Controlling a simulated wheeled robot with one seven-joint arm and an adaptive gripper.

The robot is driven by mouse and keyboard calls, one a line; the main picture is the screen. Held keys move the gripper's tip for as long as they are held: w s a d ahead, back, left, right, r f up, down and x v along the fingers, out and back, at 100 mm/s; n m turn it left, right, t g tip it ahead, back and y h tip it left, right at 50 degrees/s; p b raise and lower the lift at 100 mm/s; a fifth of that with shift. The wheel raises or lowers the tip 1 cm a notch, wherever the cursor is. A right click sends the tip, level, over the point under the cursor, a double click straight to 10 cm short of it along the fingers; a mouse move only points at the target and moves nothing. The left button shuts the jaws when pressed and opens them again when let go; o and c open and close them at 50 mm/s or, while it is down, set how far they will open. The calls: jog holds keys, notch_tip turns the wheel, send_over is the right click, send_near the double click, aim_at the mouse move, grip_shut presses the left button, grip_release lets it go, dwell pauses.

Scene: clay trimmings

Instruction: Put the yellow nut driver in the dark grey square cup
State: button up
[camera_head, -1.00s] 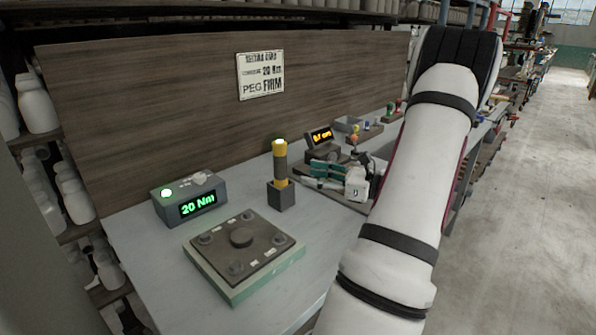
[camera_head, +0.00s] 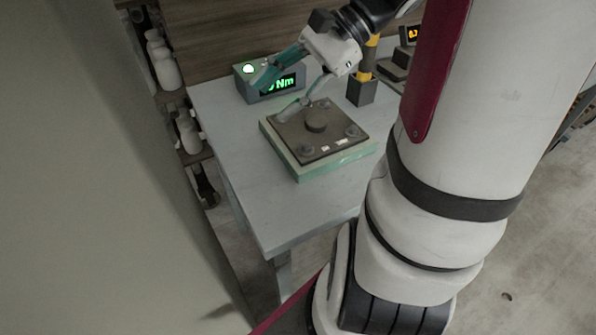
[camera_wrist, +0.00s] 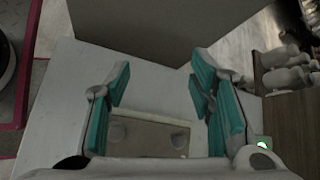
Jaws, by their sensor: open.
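The yellow nut driver (camera_head: 366,67) with a dark band stands upright, its lower end in the dark grey square cup (camera_head: 361,93). My wrist hides part of its upper half in the head view. The cup stands on the table behind and right of the bolted plate. My gripper (camera_head: 273,98) is open and empty, above the plate's back left and in front of the readout box, to the left of the cup. In the wrist view my gripper's teal-padded fingers (camera_wrist: 160,82) are spread with nothing between them. I cannot make out the driver or cup there.
The dark plate with bolts (camera_head: 317,121) lies on a green-edged base; part of it shows in the wrist view (camera_wrist: 150,137). The lit torque readout (camera_head: 283,83) stands at the back left. The front of the table (camera_head: 262,205) is clear. Bottles (camera_head: 188,132) stand on shelves at left.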

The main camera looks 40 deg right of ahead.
jog(key=s+a+n+g+h, duration=0.1)
jog(key=s+a+n+h, duration=0.3)
jog(key=s+n, duration=0.3)
jog(key=s+a+n+g+h, duration=0.1)
jog(key=s+a+n+h, duration=0.4)
jog(key=s+n, duration=0.3)
jog(key=shift+s+a+n, duration=0.2)
jog(key=shift+a+n, duration=0.25)
jog(key=shift+n, duration=0.65)
notch_tip(320, 180, up, 12)
jog(key=t+p, duration=0.2)
jog(key=p, duration=0.8)
jog(key=shift+d+f, duration=0.15)
